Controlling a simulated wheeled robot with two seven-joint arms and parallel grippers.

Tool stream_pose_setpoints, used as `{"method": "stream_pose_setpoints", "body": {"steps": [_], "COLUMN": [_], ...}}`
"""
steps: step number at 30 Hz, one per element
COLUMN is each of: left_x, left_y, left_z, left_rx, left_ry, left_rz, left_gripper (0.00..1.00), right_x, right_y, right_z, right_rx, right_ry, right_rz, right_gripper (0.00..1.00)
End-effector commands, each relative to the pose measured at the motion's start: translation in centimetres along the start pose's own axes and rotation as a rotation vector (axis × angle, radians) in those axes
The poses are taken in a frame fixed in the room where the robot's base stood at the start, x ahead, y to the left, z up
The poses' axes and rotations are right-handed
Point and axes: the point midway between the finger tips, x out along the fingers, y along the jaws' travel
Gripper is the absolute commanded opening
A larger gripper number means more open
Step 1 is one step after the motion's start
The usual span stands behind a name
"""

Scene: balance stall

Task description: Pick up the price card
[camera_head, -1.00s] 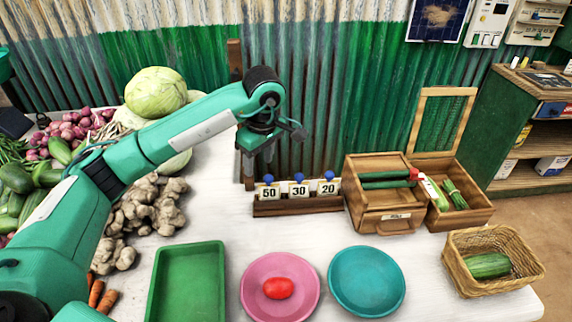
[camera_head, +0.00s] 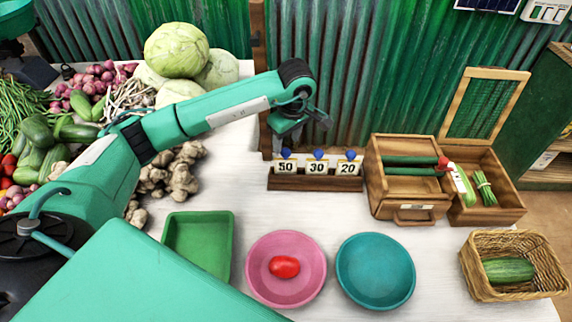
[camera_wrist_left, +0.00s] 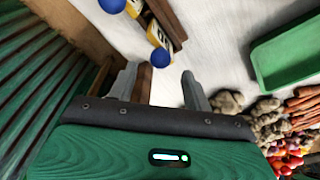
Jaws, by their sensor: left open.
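Three price cards stand in a row in a dark wooden rack (camera_head: 316,184). My left gripper (camera_head: 286,139) is open and empty, pointing down just above and behind the 50 card. In the left wrist view, the open fingers (camera_wrist_left: 160,88) are spread, and a blue knob (camera_wrist_left: 160,57) shows just beyond the gap between them. Another blue knob (camera_wrist_left: 112,4) is at the top edge. My right gripper is not in view.
A wooden post (camera_head: 258,60) and corrugated wall (camera_head: 370,70) stand close behind the gripper. A wooden box (camera_head: 402,212) with green bundles is right of the rack. A green tray (camera_head: 228,245), pink plate (camera_head: 257,285) and blue plate (camera_head: 376,300) lie in front. Bare table separates them from the rack.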

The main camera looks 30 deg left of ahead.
Motion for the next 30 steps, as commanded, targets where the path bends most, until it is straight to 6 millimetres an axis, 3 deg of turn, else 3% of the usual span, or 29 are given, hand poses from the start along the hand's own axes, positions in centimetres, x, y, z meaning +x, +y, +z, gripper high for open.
{"method": "stream_pose_setpoints", "body": {"steps": [10,19,27,30], "left_x": [4.2,4.9,4.9,4.8], "left_y": [0.0,0.0,0.0,0.1], "left_z": [0.3,0.2,0.2,0.2], "left_rx": [-0.001,0.0,0.0,0.0], "left_ry": [-0.001,0.0,0.0,0.0], "left_rz": [-0.001,0.0,0.0,0.0], "left_gripper": [0.5,0.5,0.0,0.0], "right_x": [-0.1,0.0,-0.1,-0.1], "right_y": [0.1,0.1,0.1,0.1], "right_z": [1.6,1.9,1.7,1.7], "right_rx": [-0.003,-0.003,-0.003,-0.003], "right_ry": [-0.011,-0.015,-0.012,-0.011], "right_rz": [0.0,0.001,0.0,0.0], "right_gripper": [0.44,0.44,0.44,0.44]}}
